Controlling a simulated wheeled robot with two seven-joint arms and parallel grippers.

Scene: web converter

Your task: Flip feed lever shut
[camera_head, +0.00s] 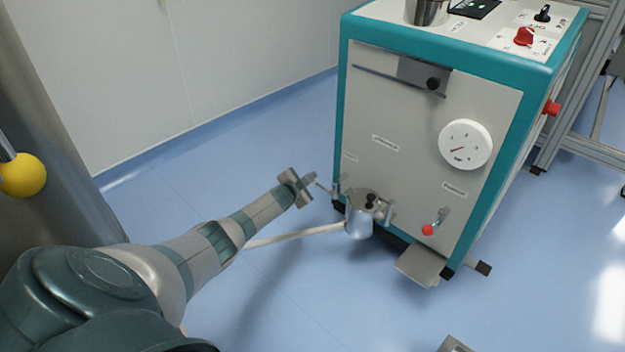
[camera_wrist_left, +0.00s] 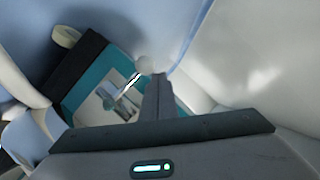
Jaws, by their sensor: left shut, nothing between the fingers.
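The machine (camera_head: 400,130) is a pale cabinet with teal edges. A small metal lever (camera_head: 325,188) sticks out at its lower left edge, beside a steel pot. In the left wrist view the lever (camera_wrist_left: 132,84) has a pale round knob and a bright shaft on a bracket. My left gripper (camera_head: 311,178) is shut and empty, with its tips close to the lever's free end. In the left wrist view the shut fingers (camera_wrist_left: 158,82) are beside the knob; I cannot tell if they touch. Another lever with a red knob (camera_head: 428,230) hangs at the lower right front. A grey block at the bottom edge may be my right gripper (camera_head: 455,345).
The steel pot (camera_head: 358,222) with a black knob stands out from the machine's lower front. A metal tray (camera_head: 421,264) juts out at the lower right. A white gauge (camera_head: 465,145) is on the front panel. The blue floor (camera_head: 330,300) in front is mostly clear.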

